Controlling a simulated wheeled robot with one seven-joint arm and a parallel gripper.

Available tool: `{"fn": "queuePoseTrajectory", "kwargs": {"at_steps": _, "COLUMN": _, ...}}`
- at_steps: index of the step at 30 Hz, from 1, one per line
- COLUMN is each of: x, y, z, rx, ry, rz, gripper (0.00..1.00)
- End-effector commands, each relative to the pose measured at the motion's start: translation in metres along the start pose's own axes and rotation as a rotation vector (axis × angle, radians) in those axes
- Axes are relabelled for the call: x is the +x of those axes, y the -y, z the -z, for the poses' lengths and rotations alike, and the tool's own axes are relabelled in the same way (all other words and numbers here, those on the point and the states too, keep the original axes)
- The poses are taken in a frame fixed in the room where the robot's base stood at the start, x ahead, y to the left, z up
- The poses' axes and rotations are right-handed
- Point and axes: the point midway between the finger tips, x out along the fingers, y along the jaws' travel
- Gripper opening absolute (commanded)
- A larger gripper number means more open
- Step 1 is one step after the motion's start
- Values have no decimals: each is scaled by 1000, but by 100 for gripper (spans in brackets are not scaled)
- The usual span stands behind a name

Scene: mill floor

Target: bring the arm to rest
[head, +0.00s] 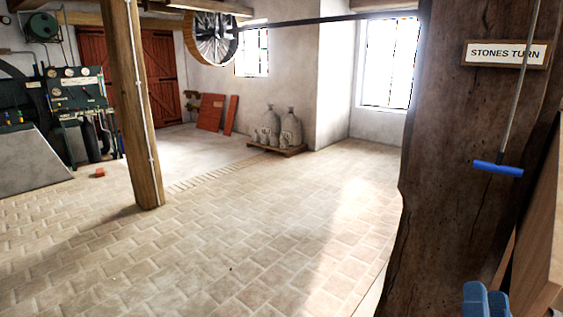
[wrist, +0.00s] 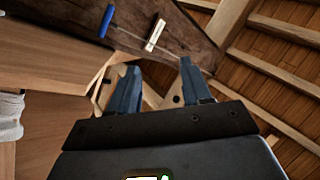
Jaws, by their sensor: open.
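My gripper (wrist: 160,68) is open in the wrist view, its two blue fingers apart with nothing held between them. In the head view only the blue tips of my gripper (head: 486,300) show at the lower right edge, in front of the dark wooden post (head: 455,160). A blue handle (head: 498,168) on a thin grey rod or line hangs by the post, above and apart from my gripper. It also shows in the wrist view (wrist: 106,21), beyond the fingers.
A sign reading "STONES TURN" (head: 506,54) is on the post. Wooden boards (head: 542,235) stand close at the right. The brick floor (head: 230,230) is open. A slimmer post (head: 133,110), sacks on a pallet (head: 290,150) and a green machine (head: 80,95) stand farther off.

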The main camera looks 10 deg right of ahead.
Motion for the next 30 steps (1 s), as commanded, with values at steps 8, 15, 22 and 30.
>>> {"fn": "queuePoseTrajectory", "kwargs": {"at_steps": 8, "x": -102, "y": 13, "z": 16, "rx": -193, "ry": 317, "rz": 142, "gripper": 48}}
{"fn": "queuePoseTrajectory", "kwargs": {"at_steps": 15, "x": -186, "y": 26, "z": 38, "rx": -333, "ry": 603, "rz": 212, "gripper": 48}}
{"fn": "queuePoseTrajectory", "kwargs": {"at_steps": 22, "x": -252, "y": 38, "z": 67, "rx": -444, "ry": 855, "rz": 236, "gripper": 48}}
{"fn": "queuePoseTrajectory", "kwargs": {"at_steps": 30, "x": -282, "y": 44, "z": 85, "rx": -501, "ry": 989, "rz": 237, "gripper": 48}}
